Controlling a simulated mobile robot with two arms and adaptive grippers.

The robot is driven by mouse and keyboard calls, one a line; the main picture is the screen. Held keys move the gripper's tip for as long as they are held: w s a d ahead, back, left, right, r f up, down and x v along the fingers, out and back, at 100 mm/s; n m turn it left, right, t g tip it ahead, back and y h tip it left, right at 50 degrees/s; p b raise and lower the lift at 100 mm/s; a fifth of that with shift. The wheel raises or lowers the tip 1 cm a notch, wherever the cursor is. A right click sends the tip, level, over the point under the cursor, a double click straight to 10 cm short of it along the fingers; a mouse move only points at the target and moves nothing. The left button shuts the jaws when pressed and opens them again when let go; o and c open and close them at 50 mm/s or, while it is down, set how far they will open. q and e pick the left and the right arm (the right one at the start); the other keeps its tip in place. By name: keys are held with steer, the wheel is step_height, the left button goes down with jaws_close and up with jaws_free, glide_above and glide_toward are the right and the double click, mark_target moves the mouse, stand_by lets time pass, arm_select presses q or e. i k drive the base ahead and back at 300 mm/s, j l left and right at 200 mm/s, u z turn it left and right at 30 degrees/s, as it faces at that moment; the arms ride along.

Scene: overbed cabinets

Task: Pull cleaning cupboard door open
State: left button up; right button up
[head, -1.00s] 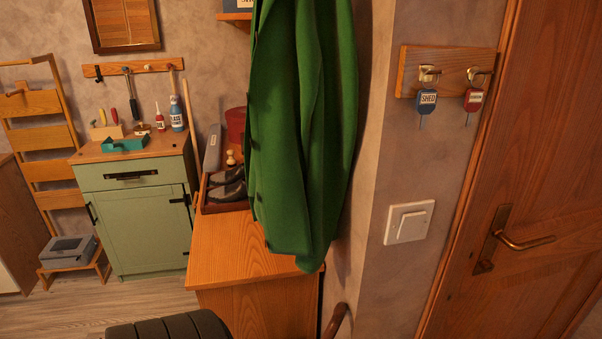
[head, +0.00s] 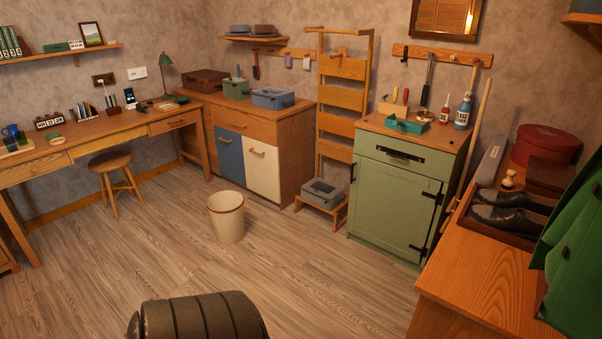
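A green cupboard (head: 400,195) with a wooden top stands against the back wall, right of centre in the head view. Its door (head: 392,207) is shut flush with the front. The door has a dark handle (head: 353,172) on its left edge and black hinges (head: 437,197) on its right edge. A drawer (head: 400,156) with a black pull is closed above the door. Neither of my grippers is in view.
A wooden bench (head: 480,280) with shoes on a tray stands at the right, near the cupboard's hinge side. A step stool (head: 325,207) with a grey box is left of the cupboard. A bin (head: 227,217) stands on the floor. The floor before the cupboard (head: 320,270) is clear.

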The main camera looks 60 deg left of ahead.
mark_target(391, 208)
steer(key=u, duration=1.45)
steer(key=i+j+u, duration=0.95)
steer(key=i+u, duration=0.15)
steer(key=i, duration=0.25)
steer(key=i+z, duration=0.45)
steer(key=i+j+z, duration=0.15)
steer(key=i+z, duration=0.3)
steer(key=i, duration=0.1)
